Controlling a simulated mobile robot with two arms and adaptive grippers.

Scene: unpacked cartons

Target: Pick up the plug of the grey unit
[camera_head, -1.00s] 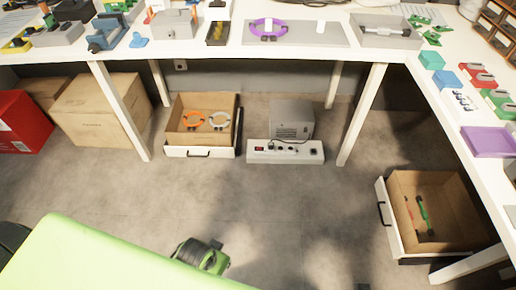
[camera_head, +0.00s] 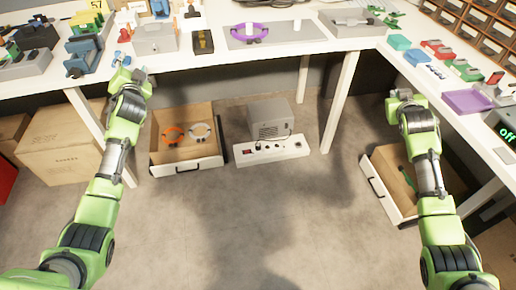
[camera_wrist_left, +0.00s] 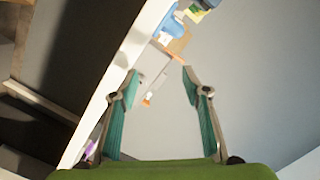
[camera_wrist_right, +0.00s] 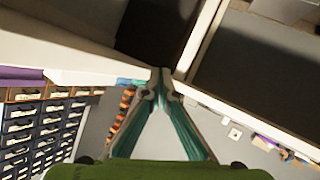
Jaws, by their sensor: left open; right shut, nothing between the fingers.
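The grey unit (camera_head: 268,118), a box with a vented front, stands on the floor under the table. A white power strip (camera_head: 287,151) lies just in front of it. Small dark plugs and a dark cable show on the strip, but they are too small to tell which plug is the unit's. My left gripper (camera_head: 128,76) is raised at the table's front edge, left of the unit; its fingers are open and empty in the left wrist view (camera_wrist_left: 160,76). My right gripper (camera_head: 404,96) is raised at the right; its fingertips meet in the right wrist view (camera_wrist_right: 160,76), holding nothing.
The white tabletop (camera_head: 290,45) overhangs the unit, with table legs (camera_head: 340,100) on either side. An open drawer (camera_head: 185,166) with an orange and a white ring stands left of the strip. Another drawer (camera_head: 384,198) is at the right. The floor in front is clear.

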